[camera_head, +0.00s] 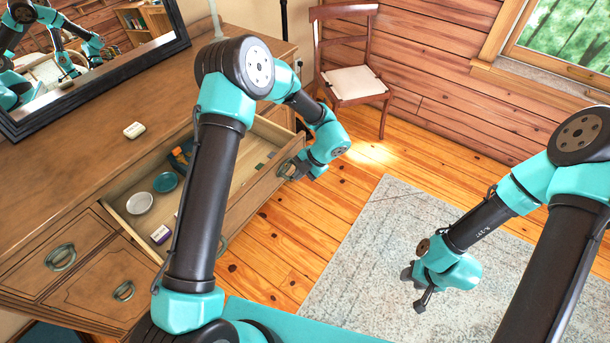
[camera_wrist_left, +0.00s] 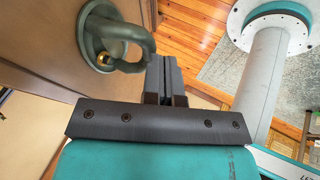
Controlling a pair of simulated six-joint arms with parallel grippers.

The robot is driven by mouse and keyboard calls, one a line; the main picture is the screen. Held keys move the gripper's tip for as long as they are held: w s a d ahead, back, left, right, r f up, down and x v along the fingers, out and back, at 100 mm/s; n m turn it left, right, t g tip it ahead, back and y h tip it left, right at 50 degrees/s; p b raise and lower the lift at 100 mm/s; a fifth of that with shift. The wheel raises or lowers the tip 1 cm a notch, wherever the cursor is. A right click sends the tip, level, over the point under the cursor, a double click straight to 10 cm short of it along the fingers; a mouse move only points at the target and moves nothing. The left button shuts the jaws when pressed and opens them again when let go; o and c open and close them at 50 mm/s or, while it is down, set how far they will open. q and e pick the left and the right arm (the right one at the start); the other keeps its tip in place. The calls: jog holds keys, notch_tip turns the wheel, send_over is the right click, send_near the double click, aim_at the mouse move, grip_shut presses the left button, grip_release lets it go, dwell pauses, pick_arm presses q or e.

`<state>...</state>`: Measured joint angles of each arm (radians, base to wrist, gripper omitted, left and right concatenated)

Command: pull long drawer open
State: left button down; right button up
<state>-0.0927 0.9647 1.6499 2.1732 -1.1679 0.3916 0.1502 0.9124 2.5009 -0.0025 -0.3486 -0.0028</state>
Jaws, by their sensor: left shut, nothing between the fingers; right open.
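The long wooden drawer (camera_head: 237,208) of the dresser stands pulled out in the head view, with its inside showing. My left gripper (camera_head: 290,172) is at the right end of the drawer front. In the left wrist view its fingers (camera_wrist_left: 166,75) are shut with nothing between them, beside the dark green ring handle (camera_wrist_left: 103,42). The ring's end reaches close to the fingers; I cannot tell whether it touches or hooks them. My right gripper (camera_head: 417,290) is open and empty over the rug, far from the drawer.
The drawer holds a white bowl (camera_head: 140,203), a teal bowl (camera_head: 165,182) and a small box (camera_head: 160,234). A mirror (camera_head: 90,45) and a small white item (camera_head: 134,130) are on the dresser top. A chair (camera_head: 352,83) stands behind. The floor (camera_head: 290,225) before the drawer is clear up to the rug (camera_head: 375,225).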

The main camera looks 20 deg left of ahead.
aim_at(289, 168)
pick_arm(q)
jog(key=a, duration=0.2)
jog(key=w+a, duration=0.1)
jog(key=a, duration=0.1)
jog(key=shift+w, duration=0.2)
dwell(0.4)
jog(key=shift+s+d+r, duration=0.15)
jog(key=shift+d, duration=0.4)
jog(key=s+d+v, duration=0.1)
jog(key=s+v, duration=0.1)
jog(key=v, duration=0.9)
jog(key=shift+w+d, duration=0.4)
jog(key=shift+d, duration=0.15)
jog(key=shift+a+f, duration=0.1)
jog(key=shift+f, duration=0.1)
